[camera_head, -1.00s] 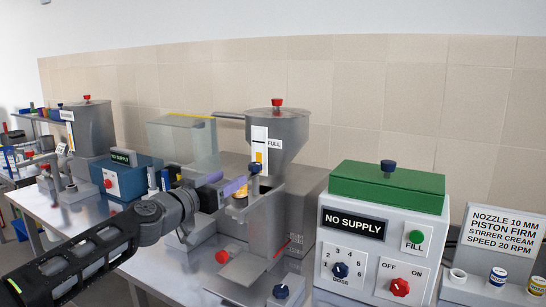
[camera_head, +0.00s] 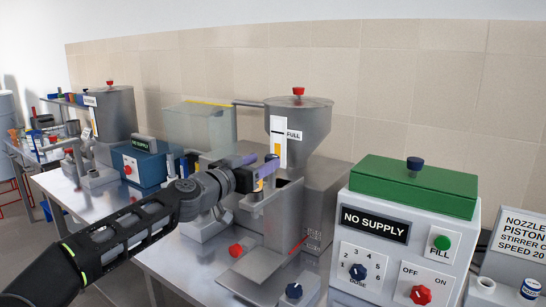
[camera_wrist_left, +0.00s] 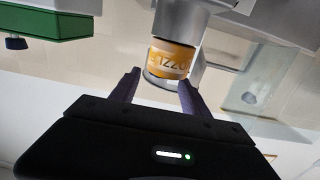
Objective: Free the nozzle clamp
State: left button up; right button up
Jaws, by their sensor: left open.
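The filling machine with its grey hopper (camera_head: 296,122) stands in the middle of the head view. Below the hopper is a nozzle area, mostly hidden by my left gripper (camera_head: 257,165). My left gripper also shows in that view (camera_wrist_left: 158,82). Its two dark purple fingers are apart, with the band just beyond and between their tips; whether they touch it I cannot tell. I cannot make out the clamp clearly. My right gripper is out of view.
A white control box (camera_head: 395,255) with a green lid and a NO SUPPLY sign stands at the right. A clear guard (camera_head: 200,125) stands behind my left gripper.

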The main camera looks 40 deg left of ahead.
aim_at(268, 158)
pick_arm(q)
jog(key=w+p, duration=0.1)
jog(key=w, duration=0.3)
jog(key=shift+w+r, duration=0.1)
jog(key=shift+r, duration=0.05)
jog(key=shift+w, duration=0.7)
jog(key=shift+c, duration=0.4)
grip_shut()
